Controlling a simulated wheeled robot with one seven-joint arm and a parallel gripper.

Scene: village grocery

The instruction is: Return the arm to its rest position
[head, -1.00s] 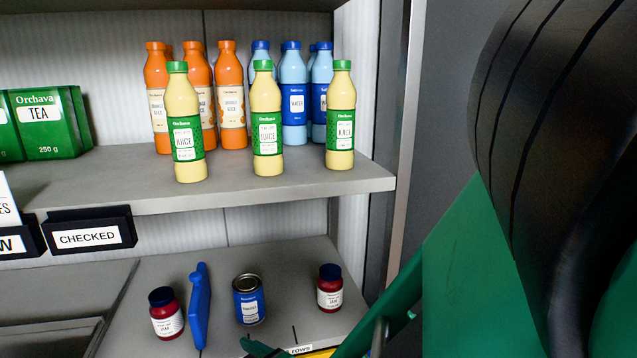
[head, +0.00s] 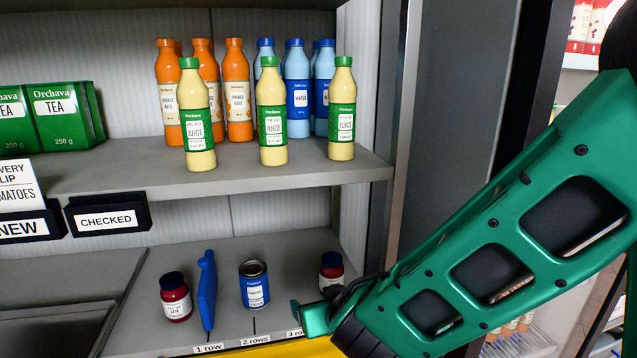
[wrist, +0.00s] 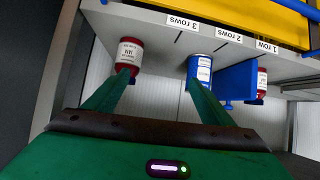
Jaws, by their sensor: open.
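My green arm (head: 500,260) reaches in from the right in the head view. My gripper (head: 312,316) is at its lower left end, near the front edge of the lower shelf, overlapping the view of the right red jam jar (head: 331,268). In the wrist view my gripper (wrist: 158,88) has its two green fingers spread wide with nothing held between them. Beyond the fingers there, a red jar (wrist: 128,57) and a blue can (wrist: 200,70) stand on the shelf. I cannot tell the exact gap from the fingertips to them.
The lower shelf also holds a blue divider (head: 207,290) and another red jar (head: 175,297). Row labels (head: 256,340) line its front edge. Juice bottles (head: 271,115) stand on the upper shelf (head: 120,178), beside green tea boxes (head: 60,115). A dark upright panel (head: 455,120) stands right of the shelves.

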